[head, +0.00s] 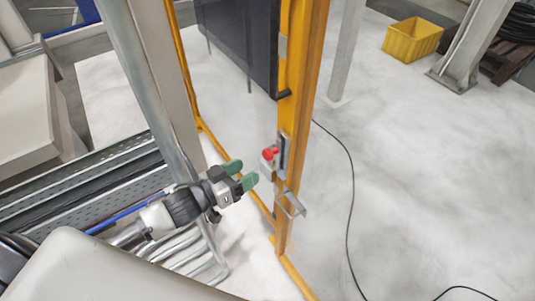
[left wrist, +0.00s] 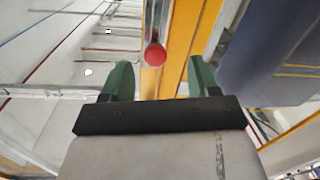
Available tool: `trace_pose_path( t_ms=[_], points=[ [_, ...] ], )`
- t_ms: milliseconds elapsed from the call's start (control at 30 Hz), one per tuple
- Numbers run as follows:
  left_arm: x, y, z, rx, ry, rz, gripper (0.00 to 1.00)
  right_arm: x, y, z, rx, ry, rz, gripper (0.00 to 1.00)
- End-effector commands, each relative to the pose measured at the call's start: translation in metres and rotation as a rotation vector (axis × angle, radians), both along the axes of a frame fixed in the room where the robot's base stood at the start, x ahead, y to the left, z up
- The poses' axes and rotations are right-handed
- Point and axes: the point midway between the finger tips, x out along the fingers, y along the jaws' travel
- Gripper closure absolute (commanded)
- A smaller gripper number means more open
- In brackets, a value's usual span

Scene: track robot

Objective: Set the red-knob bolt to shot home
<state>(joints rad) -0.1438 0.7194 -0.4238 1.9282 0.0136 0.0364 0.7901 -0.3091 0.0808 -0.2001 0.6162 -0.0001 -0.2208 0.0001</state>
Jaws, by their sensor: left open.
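The red knob (head: 269,153) of the bolt sits on a metal fitting (head: 283,150) on the yellow post (head: 300,90) in the head view. My left gripper (head: 246,174) is open, with green fingertips, just left of and slightly below the knob, apart from it. In the left wrist view the red knob (left wrist: 155,54) shows ahead, between and beyond the two open fingers (left wrist: 158,80). Below the knob, a metal bracket (head: 291,204) sticks out from the post. How far the bolt is slid cannot be told. My right gripper is not in view.
A dark panel (head: 240,40) stands behind the post. A black cable (head: 350,190) runs over the pale floor. A yellow crate (head: 412,40) sits at the back right. The floor right of the yellow post is mostly clear.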

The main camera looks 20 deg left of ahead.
Motion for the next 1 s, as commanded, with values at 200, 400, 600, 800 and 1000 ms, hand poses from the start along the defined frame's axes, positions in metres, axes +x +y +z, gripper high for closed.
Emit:
trace_pose_path(
  t_ms=[200,400,600,800,1000],
  points=[
    [0.002,0.0,0.016,-0.065,-0.049,-0.087,0.4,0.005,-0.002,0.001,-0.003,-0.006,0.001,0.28],
    [0.018,-0.012,0.02,-0.073,-0.055,-0.092,0.4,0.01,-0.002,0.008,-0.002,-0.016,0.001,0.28],
    [0.043,-0.032,0.021,-0.071,-0.056,-0.092,0.4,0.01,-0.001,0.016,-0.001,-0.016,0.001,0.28],
    [0.058,-0.043,0.018,-0.069,-0.053,-0.091,0.4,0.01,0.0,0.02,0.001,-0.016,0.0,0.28],
    [0.06,-0.045,0.017,-0.069,-0.052,-0.092,0.4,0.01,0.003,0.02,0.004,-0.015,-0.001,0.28]
  ],
)
